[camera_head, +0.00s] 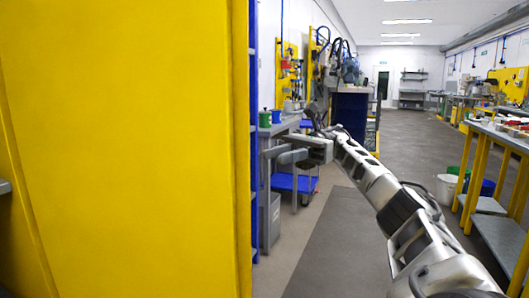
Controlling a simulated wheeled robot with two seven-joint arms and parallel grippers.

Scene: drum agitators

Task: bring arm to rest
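My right arm (372,180) reaches forward and left from the lower right corner. My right gripper (278,150) is at its far end, pointing left beside the edge of the yellow panel. Its grey fingers look spread apart, with nothing seen between them. The gripper is small in view and blends with the grey bench parts behind it. My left gripper is not in view.
A large yellow panel (130,150) fills the left side, close to me. A blue cart (295,183) and grey bin (270,220) stand beyond its edge. Yellow-legged benches (500,137) and a white bucket (446,188) are on the right. The middle aisle floor (405,135) is clear.

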